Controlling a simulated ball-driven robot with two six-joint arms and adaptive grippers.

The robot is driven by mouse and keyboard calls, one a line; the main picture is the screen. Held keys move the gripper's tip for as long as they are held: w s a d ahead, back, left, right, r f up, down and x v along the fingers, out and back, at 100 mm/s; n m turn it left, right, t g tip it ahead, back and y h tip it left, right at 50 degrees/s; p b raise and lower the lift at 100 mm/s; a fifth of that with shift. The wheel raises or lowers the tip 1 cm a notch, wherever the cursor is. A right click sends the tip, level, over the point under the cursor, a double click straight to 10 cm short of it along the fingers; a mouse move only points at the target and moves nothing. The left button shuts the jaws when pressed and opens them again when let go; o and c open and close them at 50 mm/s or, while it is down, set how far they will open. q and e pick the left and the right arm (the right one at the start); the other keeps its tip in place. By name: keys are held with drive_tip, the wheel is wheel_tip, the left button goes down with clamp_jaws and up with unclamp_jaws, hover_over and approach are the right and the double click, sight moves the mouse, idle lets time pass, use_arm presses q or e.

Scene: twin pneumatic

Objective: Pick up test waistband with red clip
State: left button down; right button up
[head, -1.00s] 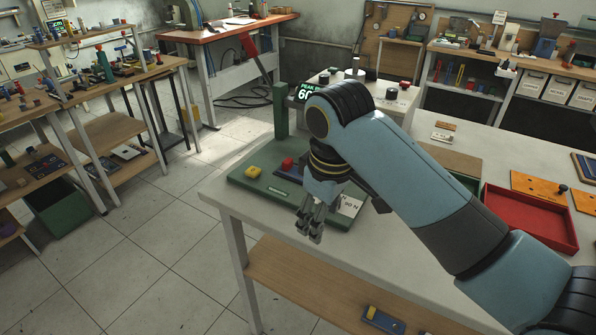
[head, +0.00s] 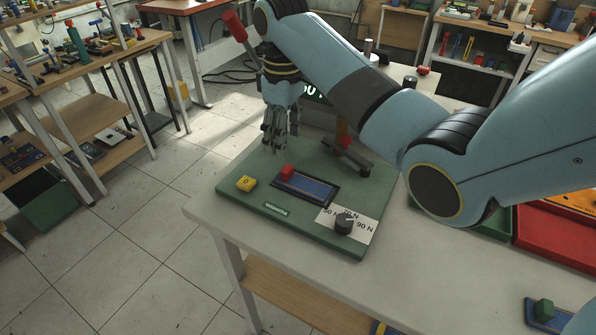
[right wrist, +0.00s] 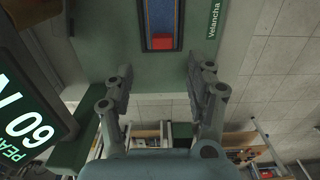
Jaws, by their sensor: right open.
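The test waistband is a blue strip (head: 307,186) in a dark frame on a green board (head: 230,192), with a red clip (head: 287,171) at its far left end. The right wrist view also shows the blue strip (right wrist: 161,15) and the red clip (right wrist: 162,42). My right gripper (head: 275,148) points down, open and empty, above the board's far part, behind the clip. In the right wrist view its two fingers (right wrist: 159,70) are spread apart, with the clip beyond them and nothing between them. My left gripper is not in view.
A yellow button (head: 246,184) and a dark knob (head: 344,222) on a white force scale flank the waistband. A display (right wrist: 30,118) reads 60 N. A dark bar with a red part (head: 345,150) stands behind. A green-clipped blue piece (head: 540,314) lies front right.

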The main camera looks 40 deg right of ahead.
sight(288, 169)
drive_tip(key=f, duration=0.3)
drive_tip(key=shift+s+a+f, duration=0.15)
drive_tip(key=shift+s, duration=0.05)
drive_tip(key=shift+f, duration=0.35)
wheel_tip(288, 169, down, 4)
drive_tip(key=shift+r+p, duration=0.1)
drive_tip(key=shift+p, duration=0.4)
drive_tip(key=shift+f, duration=0.5)
drive_tip(key=shift+s, duration=0.1)
drive_tip(key=c, duration=0.5)
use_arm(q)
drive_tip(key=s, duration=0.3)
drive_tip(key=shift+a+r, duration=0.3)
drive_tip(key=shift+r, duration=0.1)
use_arm(e)
clamp_jaws()
